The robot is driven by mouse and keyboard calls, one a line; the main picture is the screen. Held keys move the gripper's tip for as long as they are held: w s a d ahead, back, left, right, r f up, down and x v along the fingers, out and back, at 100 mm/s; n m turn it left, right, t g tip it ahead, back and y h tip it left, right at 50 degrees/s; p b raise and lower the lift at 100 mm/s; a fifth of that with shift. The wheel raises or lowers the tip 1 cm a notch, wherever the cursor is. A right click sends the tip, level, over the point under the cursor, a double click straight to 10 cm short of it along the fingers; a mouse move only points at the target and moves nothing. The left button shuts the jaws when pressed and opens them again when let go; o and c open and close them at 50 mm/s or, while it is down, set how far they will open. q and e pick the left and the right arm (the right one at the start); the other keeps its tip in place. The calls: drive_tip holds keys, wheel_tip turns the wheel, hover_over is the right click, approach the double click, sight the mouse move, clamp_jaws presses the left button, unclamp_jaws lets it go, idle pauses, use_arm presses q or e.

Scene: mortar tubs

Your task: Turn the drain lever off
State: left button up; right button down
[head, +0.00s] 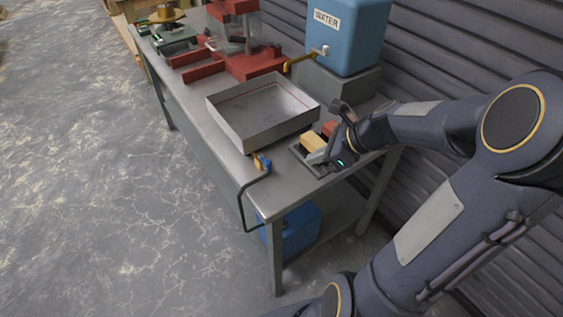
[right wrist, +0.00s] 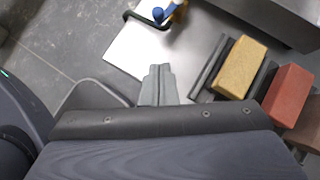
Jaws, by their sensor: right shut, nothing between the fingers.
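The drain valve (head: 257,161) is a small brass fitting at the near corner of the metal tray (head: 230,125), with a blue-ended lever (head: 266,165) on it. A dark drain hose runs down from it past the table edge. The blue lever end (right wrist: 158,14) and brass (right wrist: 178,12) also show at the top of the right wrist view. My right gripper (head: 316,158) is shut and empty, over the table to the right of the valve and apart from it. Its closed fingertips (right wrist: 158,70) point toward the valve. My left gripper is out of view.
A rack beside my right gripper holds a yellow block (right wrist: 242,66) and a red block (right wrist: 288,95). A red press (head: 245,62) is farther left. A blue container (head: 294,232) sits below the table.

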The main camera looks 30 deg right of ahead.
sight(264, 159)
drive_tip(key=b+x, duration=0.1)
drive_tip(key=x, duration=0.6)
drive_tip(key=shift+w+a+f, duration=0.1)
drive_tip(key=shift+a+f, duration=0.05)
drive_tip(key=shift+f, duration=0.1)
drive_tip(key=shift+w+a+r+p, duration=0.2)
drive_tip(key=shift+w+a+p, duration=0.3)
drive_tip(key=shift+w+a, duration=0.65)
drive_tip(key=shift+w, duration=0.35)
